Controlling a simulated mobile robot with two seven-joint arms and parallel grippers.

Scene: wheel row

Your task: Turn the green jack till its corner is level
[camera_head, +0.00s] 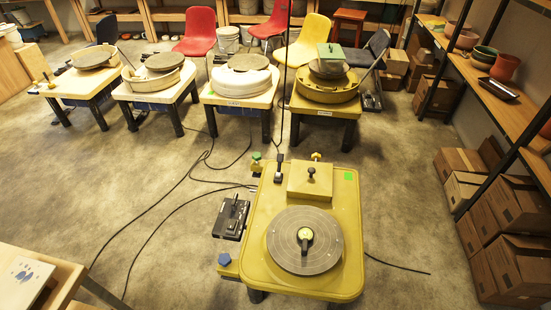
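A green knob (256,157), which looks like the green jack, stands at the far left corner of the yellow potter's wheel table (346,230) in the foreground. A small round gauge with a black handle-like part (305,236) lies on the grey wheel head (283,255); its reading is too small to tell. A blue knob (224,259) sits at the near left side of the table, and a yellow knob (316,156) at the far edge. Whether any corner is level cannot be told. Neither of my grippers is in view.
A black pedal (231,217) sits left of the table, with cables across the floor (150,190). A yellow box with a black knob (310,181) stands on the table's far part. Other wheels line the back; shelves and cardboard boxes (509,202) stand right. A wooden bench (62,270) is near left.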

